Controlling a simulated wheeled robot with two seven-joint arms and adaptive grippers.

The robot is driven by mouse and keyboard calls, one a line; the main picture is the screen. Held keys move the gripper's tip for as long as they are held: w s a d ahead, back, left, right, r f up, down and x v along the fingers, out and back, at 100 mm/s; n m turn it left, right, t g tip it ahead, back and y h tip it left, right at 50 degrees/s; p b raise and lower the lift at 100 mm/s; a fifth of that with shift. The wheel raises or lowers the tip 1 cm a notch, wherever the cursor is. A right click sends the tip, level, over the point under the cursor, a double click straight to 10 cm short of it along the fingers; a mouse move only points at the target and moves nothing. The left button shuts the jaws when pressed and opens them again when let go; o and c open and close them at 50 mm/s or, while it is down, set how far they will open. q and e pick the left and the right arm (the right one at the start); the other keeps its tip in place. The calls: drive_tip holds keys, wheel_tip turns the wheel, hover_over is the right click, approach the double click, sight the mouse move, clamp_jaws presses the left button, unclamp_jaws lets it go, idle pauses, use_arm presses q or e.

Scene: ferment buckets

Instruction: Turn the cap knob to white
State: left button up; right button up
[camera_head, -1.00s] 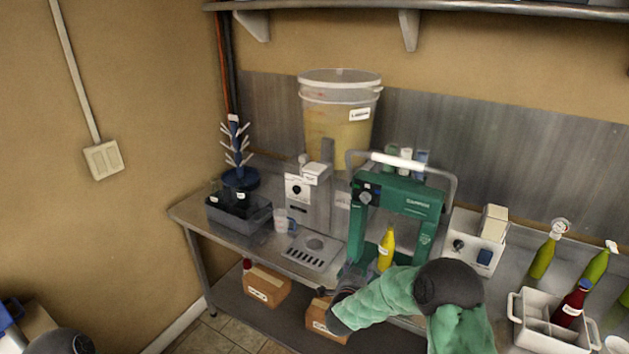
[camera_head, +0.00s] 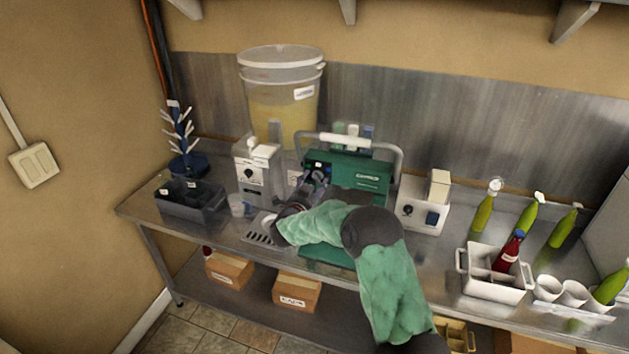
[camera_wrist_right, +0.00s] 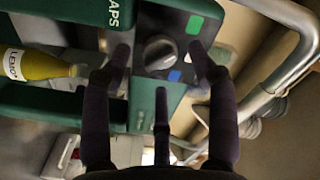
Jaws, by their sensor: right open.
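The green capping machine (camera_head: 360,172) stands on the steel bench under a handle bar. Its control panel shows in the right wrist view with a round grey cap knob (camera_wrist_right: 160,52) and green (camera_wrist_right: 195,24), white (camera_wrist_right: 187,58) and blue (camera_wrist_right: 174,75) marks around it. I cannot tell which mark the knob points to. My right gripper (camera_head: 318,178) is at the panel and covers the knob in the head view. In the wrist view its open fingers (camera_wrist_right: 160,62) spread on either side of the knob, with no clear contact. My left gripper is out of view.
A yellow bottle (camera_wrist_right: 38,66) lies within view beside the machine's frame. The metal handle (camera_wrist_right: 300,45) arcs close to the fingers. A white dispenser (camera_head: 257,172) stands left of the machine and a white switch box (camera_head: 421,214) right. A bottle crate (camera_head: 494,288) is farther right.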

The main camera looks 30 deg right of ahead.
drive_tip(key=shift+x, duration=1)
drive_tip(key=c, duration=1.1)
drive_tip(key=shift+f+m+b, duration=0.15)
drive_tip(key=shift+m+b, duration=0.25)
drive_tip(key=shift+b, duration=0.5)
drive_tip(key=shift+c, duration=0.2)
drive_tip(key=m+b, duration=0.6)
drive_tip(key=b, duration=0.3)
drive_tip(key=shift+m+b, duration=1)
drive_tip(key=shift+b, duration=0.45)
